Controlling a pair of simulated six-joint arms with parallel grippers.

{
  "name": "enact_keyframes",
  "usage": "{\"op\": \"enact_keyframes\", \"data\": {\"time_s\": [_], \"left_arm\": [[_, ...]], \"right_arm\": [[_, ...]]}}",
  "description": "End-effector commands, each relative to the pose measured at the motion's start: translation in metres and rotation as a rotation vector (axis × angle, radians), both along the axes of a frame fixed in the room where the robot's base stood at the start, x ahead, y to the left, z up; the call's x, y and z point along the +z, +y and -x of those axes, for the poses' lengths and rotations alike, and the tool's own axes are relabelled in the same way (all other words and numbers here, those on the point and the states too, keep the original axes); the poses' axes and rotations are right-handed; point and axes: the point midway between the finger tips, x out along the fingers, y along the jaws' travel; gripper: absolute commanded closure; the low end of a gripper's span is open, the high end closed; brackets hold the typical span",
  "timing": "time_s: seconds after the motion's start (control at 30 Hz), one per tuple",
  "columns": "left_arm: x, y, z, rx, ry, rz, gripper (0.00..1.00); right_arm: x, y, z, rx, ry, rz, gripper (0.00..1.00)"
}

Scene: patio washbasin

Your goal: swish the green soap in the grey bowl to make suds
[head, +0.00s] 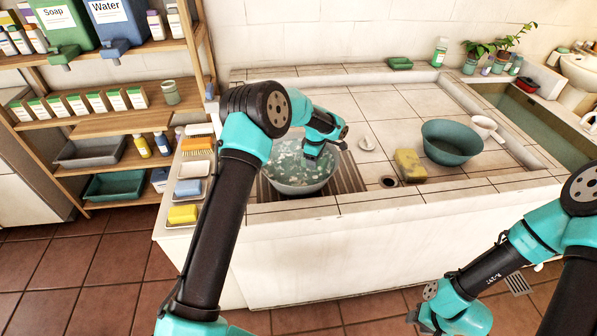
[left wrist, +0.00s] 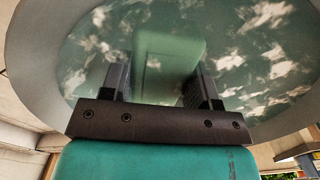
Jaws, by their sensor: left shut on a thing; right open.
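The grey bowl (head: 302,187) stands on a slatted drain area of the tiled counter and holds water with white patches of suds on it. My left gripper (head: 312,152) reaches down into the bowl. In the left wrist view the left gripper (left wrist: 165,88) is shut on the green soap (left wrist: 168,50), a pale green block at the water. In the head view the soap is hidden by the gripper and bowl. My right gripper (head: 425,322) is low at the bottom right, in front of the counter, away from the bowl; it is open.
A dark green bowl (head: 452,142), a yellow sponge (head: 410,165) and a white strainer-like cup (head: 484,126) sit to the right. Another green block (head: 400,63) lies at the back. Shelves (head: 125,122) stand left.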

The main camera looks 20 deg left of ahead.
Motion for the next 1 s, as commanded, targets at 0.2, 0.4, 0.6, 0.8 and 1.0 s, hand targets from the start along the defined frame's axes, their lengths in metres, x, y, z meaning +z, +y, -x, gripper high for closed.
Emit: {"op": "enact_keyframes", "data": {"time_s": [0.2,0.4,0.6,0.8,1.0], "left_arm": [[0.000,0.000,0.001,0.000,0.000,0.000,0.73],[0.000,0.001,0.010,-0.001,0.001,-0.001,0.73],[0.000,0.002,0.024,-0.001,0.000,0.000,0.73],[0.000,0.003,0.038,0.000,0.000,0.000,0.73],[0.001,0.004,0.052,0.000,-0.001,-0.001,0.73]], "right_arm": [[0.000,0.000,0.000,0.000,0.000,0.000,0.57],[0.000,0.000,0.000,0.000,0.000,0.000,0.57],[0.000,0.000,0.000,0.000,0.000,0.000,0.57],[0.000,0.000,0.000,0.000,0.000,0.000,0.57],[0.000,0.000,0.000,0.000,0.000,0.000,0.57]]}}
